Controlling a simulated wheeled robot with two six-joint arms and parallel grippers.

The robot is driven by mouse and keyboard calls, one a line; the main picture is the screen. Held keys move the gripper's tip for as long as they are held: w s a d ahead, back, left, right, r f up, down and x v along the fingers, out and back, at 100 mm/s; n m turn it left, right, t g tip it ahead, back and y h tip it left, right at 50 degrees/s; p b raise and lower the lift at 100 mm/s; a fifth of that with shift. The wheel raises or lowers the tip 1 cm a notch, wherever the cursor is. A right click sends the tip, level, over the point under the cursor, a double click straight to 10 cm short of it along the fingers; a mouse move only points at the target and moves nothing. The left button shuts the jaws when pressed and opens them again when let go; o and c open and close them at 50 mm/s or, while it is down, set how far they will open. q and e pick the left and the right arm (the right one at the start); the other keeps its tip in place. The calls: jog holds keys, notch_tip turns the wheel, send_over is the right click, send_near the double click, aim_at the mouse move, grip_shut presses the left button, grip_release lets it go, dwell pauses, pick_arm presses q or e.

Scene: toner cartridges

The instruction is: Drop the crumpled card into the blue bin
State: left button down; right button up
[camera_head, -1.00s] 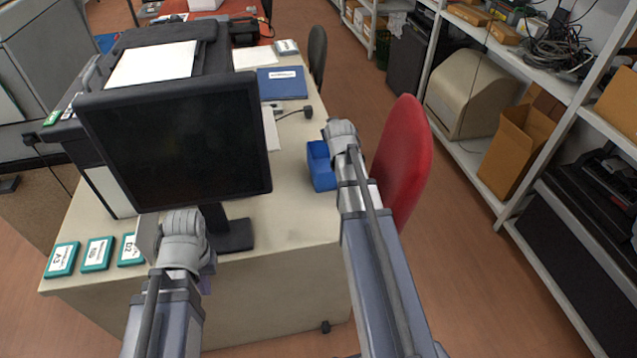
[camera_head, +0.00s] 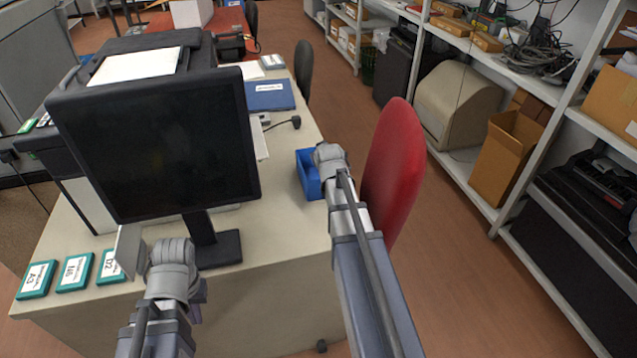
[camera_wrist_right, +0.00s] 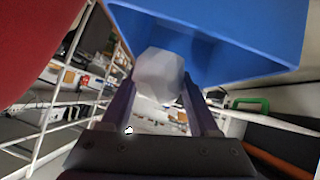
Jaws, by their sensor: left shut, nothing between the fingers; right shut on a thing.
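The blue bin (camera_head: 309,181) stands on the desk near its right edge, partly hidden by my right wrist. In the right wrist view the bin (camera_wrist_right: 225,40) fills the top, with its opening by my fingertips. My right gripper (camera_wrist_right: 158,88) is shut on the crumpled card (camera_wrist_right: 160,72), a pale grey-white lump between the purple fingers. The card overlaps the bin's opening in this view; how deep it is cannot be told. The head view hides the card behind my wrist. My left gripper (camera_head: 199,291) is shut and empty by the desk's front edge, mostly hidden by its wrist.
A black monitor (camera_head: 155,140) stands left of the bin, behind my left wrist. Several teal-edged labelled boxes (camera_head: 75,272) lie at the desk's front left. A red chair (camera_head: 394,165) is close to the right of my right arm. A blue folder (camera_head: 268,95) lies farther back.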

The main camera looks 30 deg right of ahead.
jog(key=shift+f, duration=0.2)
jog(key=o, duration=1.4)
jog(key=p+v, duration=0.4)
jog(key=v, duration=0.3)
jog(key=shift+s+a+r, duration=0.15)
jog(key=shift+s+r, duration=0.05)
jog(key=shift+s, duration=0.15)
